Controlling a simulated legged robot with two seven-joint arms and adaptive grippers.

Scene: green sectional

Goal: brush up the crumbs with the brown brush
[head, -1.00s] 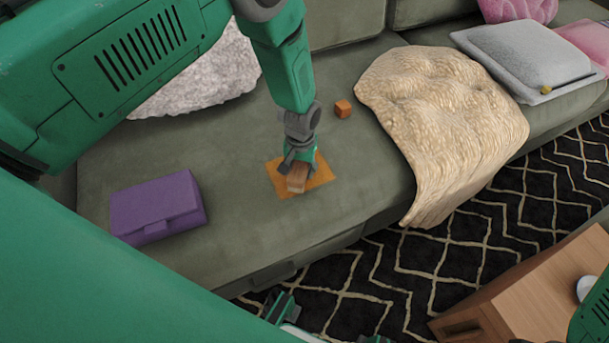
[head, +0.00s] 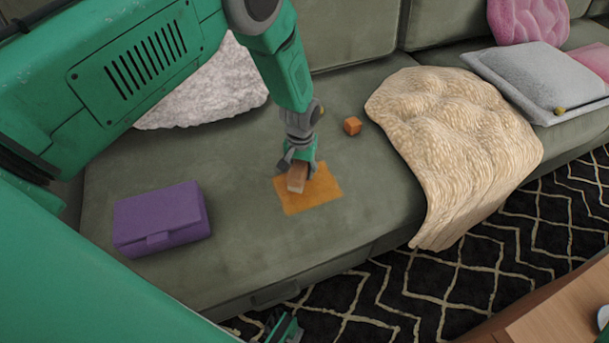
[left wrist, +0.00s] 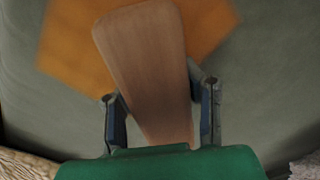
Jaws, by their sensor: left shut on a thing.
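The brown brush (head: 297,180) is a wooden block in the grip of my left gripper (head: 298,168), over the back left part of a flat orange patch (head: 322,193) on the green sofa seat. In the left wrist view the brush (left wrist: 145,60) is a long tapered piece between the two fingers (left wrist: 163,112), with the orange patch (left wrist: 75,55) blurred beyond it. Whether the brush touches the patch I cannot tell. I cannot make out separate crumbs.
A purple box (head: 160,220) sits on the seat at left. A small orange cube (head: 352,125) lies behind the patch. A beige throw (head: 455,145) drapes over the seat at right. A pale fluffy cushion (head: 215,90) is at the back. The seat (head: 240,240) around the patch is clear.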

